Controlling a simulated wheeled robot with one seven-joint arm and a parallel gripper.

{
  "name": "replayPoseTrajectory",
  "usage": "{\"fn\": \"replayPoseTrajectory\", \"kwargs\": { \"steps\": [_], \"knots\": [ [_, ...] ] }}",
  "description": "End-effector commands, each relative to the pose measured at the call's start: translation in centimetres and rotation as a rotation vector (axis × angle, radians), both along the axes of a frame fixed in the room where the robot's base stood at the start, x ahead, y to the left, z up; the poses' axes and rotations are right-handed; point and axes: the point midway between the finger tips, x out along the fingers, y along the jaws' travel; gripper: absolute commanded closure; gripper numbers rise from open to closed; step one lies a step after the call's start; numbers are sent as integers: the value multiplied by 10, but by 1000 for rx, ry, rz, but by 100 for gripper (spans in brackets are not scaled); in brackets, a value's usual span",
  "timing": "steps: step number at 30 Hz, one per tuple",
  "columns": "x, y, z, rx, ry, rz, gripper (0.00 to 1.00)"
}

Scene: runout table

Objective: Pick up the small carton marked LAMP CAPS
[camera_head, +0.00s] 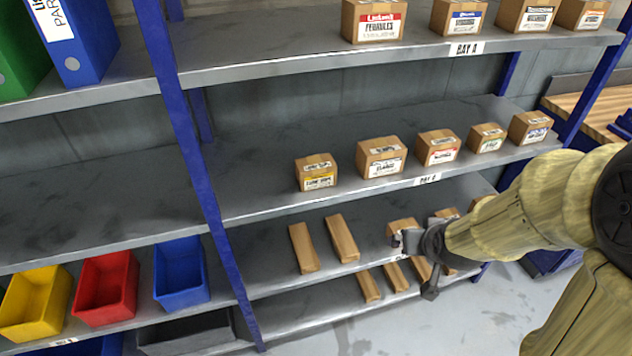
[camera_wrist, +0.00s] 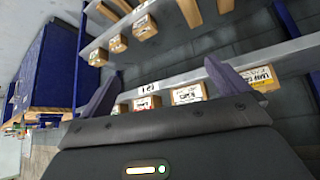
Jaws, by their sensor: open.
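The small carton with a yellow-edged label (camera_head: 318,172) stands at the left end of the row on the middle shelf; its print is blurred but looks like LAMP CAPS. What looks like the same carton shows at the right of the wrist view (camera_wrist: 262,78), partly beyond my right-hand finger there. My gripper (camera_head: 416,266) is in front of the lower shelves, below and to the right of this carton and apart from it. In the wrist view my gripper (camera_wrist: 160,72) has its two fingers wide apart with nothing held between them.
Long brown boxes (camera_head: 342,238) lie on the shelf below. A blue upright (camera_head: 190,130) stands left of the carton. More cartons (camera_head: 373,21) stand on the shelf above. The middle shelf is bare behind the row.

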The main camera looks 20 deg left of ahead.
Motion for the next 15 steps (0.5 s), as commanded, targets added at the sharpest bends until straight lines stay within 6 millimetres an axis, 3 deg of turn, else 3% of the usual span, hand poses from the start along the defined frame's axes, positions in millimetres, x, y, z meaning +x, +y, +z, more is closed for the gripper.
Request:
{"fn": "replayPoseTrajectory", "kwargs": {
  "steps": [1,7,15],
  "knots": [
    [12,16,-16,14,-62,39,0],
    [48,81,-27,99,-339,170,0],
    [60,164,-28,270,-687,306,0]
  ]
}}
